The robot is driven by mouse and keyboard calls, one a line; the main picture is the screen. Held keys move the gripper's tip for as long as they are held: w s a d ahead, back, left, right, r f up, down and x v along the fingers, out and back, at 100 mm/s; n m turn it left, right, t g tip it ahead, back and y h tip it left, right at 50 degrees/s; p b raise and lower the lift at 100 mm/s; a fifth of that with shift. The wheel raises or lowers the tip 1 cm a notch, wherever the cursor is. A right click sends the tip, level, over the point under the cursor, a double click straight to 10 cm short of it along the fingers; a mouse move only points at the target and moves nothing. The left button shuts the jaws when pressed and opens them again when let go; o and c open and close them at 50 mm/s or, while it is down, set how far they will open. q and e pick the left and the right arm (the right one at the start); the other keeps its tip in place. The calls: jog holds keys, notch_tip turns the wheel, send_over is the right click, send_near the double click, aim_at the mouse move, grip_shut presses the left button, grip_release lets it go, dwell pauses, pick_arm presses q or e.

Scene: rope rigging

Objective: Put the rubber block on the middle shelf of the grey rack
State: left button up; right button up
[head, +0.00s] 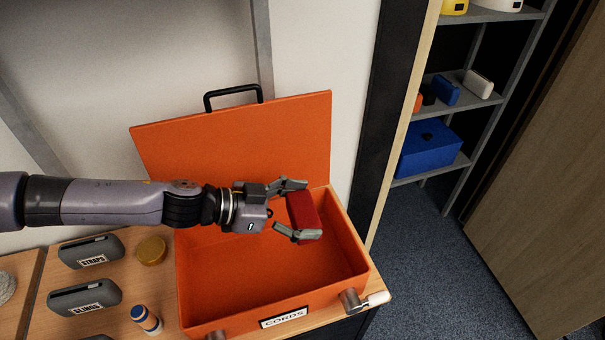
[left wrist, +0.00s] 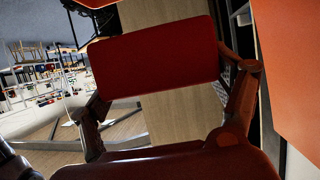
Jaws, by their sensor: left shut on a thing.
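My left gripper (head: 303,212) is shut on a dark red block, which I take to be the rubber block (head: 303,216), and holds it over the open orange case. In the left wrist view the block (left wrist: 155,57) sits between the fingers. The grey rack (head: 487,130) stands at the upper right, well apart from the gripper. Its middle shelf (head: 462,106) holds a blue block (head: 445,90), a white block (head: 478,83), a dark item and an orange item, partly hidden by the door frame. My right gripper is not in view.
The orange case (head: 345,235) has its lid up behind the gripper. The rack's lower shelf holds a blue box (head: 428,148). Carpet floor (head: 430,270) is clear.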

pick_arm(q)
jog(key=shift+w+d+r, duration=0.1)
jog(key=shift+d+r, duration=0.15)
jog(key=shift+r, duration=0.15)
jog(key=w+a+r+n+t+y+b, duration=0.1)
jog(key=w+r+n+t+y+b, duration=0.3)
jog(key=r+n+t, duration=0.35)
jog(key=a+n+t+y+b, duration=0.1)
jog(key=a+n+y, duration=0.6)
jog(key=a, duration=1.1)
jog(key=shift+s+a+r+t+y, duration=0.2)
jog(key=shift+a+r+t+y, duration=0.2)
jog(key=shift+t+y, duration=0.55)
jog(key=shift+a+n, duration=0.1)
jog(key=shift+n, duration=0.15)
